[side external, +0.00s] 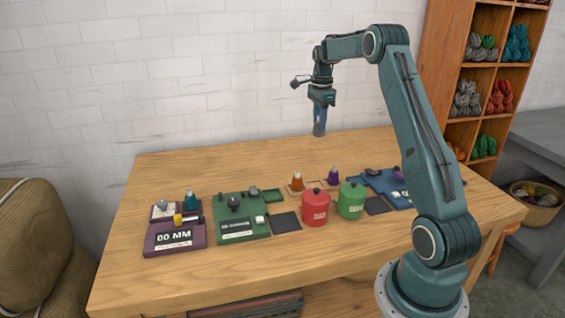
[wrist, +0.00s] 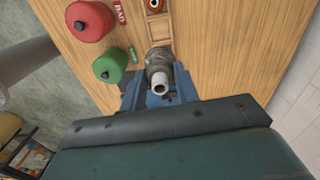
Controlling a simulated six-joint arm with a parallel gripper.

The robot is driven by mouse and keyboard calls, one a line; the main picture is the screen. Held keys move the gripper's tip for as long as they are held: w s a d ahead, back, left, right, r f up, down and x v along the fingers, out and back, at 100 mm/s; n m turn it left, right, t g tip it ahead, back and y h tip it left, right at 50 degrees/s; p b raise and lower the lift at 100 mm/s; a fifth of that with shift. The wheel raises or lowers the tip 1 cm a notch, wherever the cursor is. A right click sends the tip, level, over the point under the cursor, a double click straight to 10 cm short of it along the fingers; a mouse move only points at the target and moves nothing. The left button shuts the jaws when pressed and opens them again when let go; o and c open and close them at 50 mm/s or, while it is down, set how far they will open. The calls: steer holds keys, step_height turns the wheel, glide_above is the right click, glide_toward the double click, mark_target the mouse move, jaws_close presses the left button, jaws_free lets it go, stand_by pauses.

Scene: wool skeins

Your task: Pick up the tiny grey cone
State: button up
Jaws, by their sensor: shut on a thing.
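My gripper (side external: 319,118) is raised well above the far part of the wooden table, pointing down. Its blue jaws are shut on a small grey cone (side external: 319,130), which hangs clear of the tabletop. In the wrist view the grey cone (wrist: 158,66) sits between the two blue fingers of my gripper (wrist: 158,82), its pale, hollow narrow end turned to the camera. The fingers cover parts of its sides.
The wooden table (side external: 170,165) carries a red canister (side external: 315,208), a green canister (side external: 351,200), a purple device (side external: 174,237), a green tray (side external: 241,217) and a blue tray (side external: 386,184). Orange (side external: 297,181) and purple (side external: 333,176) cones stand behind the canisters. The table's back is clear.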

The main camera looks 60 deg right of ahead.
steer(key=shift+r, duration=2.45)
steer(key=shift+a+f, duration=0.1)
